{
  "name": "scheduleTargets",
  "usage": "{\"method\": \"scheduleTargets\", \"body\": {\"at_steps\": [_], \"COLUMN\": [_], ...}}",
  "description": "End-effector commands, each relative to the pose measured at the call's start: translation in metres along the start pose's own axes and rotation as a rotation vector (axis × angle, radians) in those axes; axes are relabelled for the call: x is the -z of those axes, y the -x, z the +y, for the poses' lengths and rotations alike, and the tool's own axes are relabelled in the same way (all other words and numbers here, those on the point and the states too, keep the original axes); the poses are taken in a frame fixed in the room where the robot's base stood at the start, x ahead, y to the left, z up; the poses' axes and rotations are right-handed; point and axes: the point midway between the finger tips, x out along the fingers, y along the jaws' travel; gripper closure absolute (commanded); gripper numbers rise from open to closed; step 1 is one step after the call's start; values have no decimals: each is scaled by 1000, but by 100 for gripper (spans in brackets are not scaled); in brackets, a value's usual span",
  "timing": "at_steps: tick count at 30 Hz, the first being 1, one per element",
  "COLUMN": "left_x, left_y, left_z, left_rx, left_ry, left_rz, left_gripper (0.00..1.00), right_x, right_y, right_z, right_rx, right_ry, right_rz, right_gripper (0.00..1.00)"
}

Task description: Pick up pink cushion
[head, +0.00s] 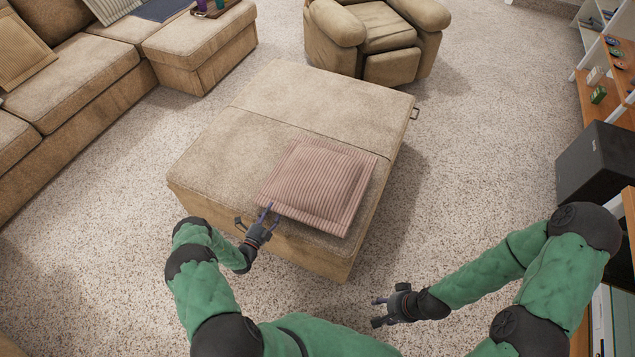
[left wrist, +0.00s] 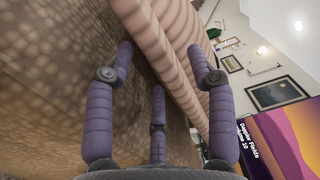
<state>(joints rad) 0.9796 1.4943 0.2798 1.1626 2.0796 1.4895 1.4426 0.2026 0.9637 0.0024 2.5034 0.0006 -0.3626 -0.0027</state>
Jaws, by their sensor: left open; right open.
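The pink ribbed cushion (head: 318,184) lies flat on the near right part of the tan ottoman (head: 237,139). My left gripper (head: 253,216) is open at the cushion's near left corner, low against the ottoman's near side. In the left wrist view, the cushion's edge (left wrist: 168,60) runs between the open purple fingers of the left gripper (left wrist: 161,60). I cannot tell whether any finger touches it. My right gripper (head: 380,311) is open and empty over the carpet, to the right of the ottoman's near end.
A tan sectional sofa (head: 81,73) stands at the left and a tan armchair (head: 377,40) behind the ottoman. A black box (head: 597,165) and wooden shelves (head: 592,97) line the right side. Open carpet (head: 480,110) lies between ottoman and shelves.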

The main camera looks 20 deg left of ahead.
Motion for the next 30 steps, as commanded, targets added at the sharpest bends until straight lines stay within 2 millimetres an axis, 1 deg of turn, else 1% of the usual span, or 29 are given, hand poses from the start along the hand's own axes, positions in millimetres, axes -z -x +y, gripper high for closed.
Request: {"method": "scheduleTargets", "body": {"at_steps": [1, 5, 13, 14, 15, 17, 18, 19, 30], "left_x": [1, 0, 0, 0, 0, 0, 0, 0, 0], "left_y": [-7, -18, -20, -20, -20, -20, -20, -20, -20], "left_z": [2, 1, 0, 0, 0, 0, 0, 0, -3], "left_rx": [0, -1, -2, -2, -2, -2, -2, -2, 1], "left_ry": [0, 1, 1, 1, 1, 1, 1, 1, 1], "left_rz": [2, 1, 0, 0, 0, 0, 0, 0, 1], "left_gripper": [44, 44, 44, 53, 64, 81, 92, 100, 100], "right_x": [0, 0, 0, 0, 0, 0, 0, 0, 0], "right_y": [-4, -6, -6, -6, -6, -6, -6, -6, -5], "right_z": [2, 2, 2, 2, 2, 2, 2, 2, 2], "right_rx": [0, 0, 0, 0, 0, 0, 0, 0, 0], "right_ry": [0, 0, 0, 0, 0, 0, 0, 0, 0], "right_rz": [0, 0, 0, 0, 0, 0, 0, 0, 0], "right_gripper": [49, 49, 49, 49, 49, 49, 49, 49, 49]}}
